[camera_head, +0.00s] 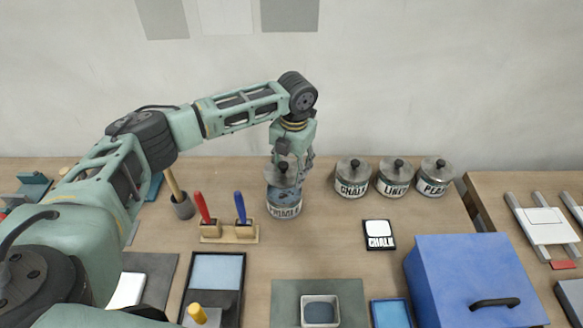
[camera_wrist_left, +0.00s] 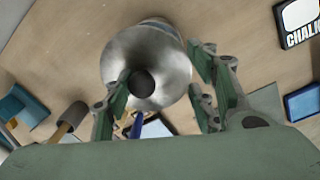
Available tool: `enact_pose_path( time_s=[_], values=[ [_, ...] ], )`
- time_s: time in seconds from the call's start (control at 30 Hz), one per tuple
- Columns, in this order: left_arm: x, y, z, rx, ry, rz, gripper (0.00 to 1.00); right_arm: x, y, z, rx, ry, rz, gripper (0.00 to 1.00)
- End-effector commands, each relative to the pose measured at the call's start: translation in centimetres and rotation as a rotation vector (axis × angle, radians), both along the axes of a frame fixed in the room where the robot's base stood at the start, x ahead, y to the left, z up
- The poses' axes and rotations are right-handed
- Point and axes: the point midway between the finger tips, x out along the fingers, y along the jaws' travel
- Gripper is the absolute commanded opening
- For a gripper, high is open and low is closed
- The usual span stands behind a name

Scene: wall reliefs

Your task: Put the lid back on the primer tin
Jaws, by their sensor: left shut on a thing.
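The primer tin (camera_head: 284,209), a clear jar-like tin with a dark-lettered label, stands on the bench near the middle of the head view. Bluish contents show above its label. The round metal lid (camera_wrist_left: 160,52) with its dark knob (camera_wrist_left: 141,84) fills the upper middle of the left wrist view and hides most of the tin. In the head view the lid (camera_head: 279,179) is over the tin's top; I cannot tell whether it touches the rim. My left gripper (camera_head: 293,163) is shut on the lid, its fingers at either side of the knob in the wrist view. My right gripper is out of view.
Three lidded tins (camera_head: 353,188) stand to the right. A chalk card (camera_head: 378,235) and a blue box (camera_head: 470,275) lie right and front. Bare bench surrounds the primer tin.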

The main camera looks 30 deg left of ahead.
Motion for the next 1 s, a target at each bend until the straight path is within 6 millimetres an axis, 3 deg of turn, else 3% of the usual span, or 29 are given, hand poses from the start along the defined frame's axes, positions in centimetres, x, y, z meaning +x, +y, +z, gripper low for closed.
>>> enact_pose_path(
  time_s=[0.27, 0.63, 1.0],
  values=[
    [0.0, 0.0, -1.3, 0.001, 0.000, -0.006, 0.26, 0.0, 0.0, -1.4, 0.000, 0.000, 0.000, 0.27],
    [0.0, 0.1, -4.5, 0.001, -0.002, -0.005, 0.26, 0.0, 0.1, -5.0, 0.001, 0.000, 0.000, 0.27],
    [0.0, 0.0, -6.4, 0.000, -0.001, -0.004, 0.26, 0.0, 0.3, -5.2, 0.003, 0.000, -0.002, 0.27]
  ],
)
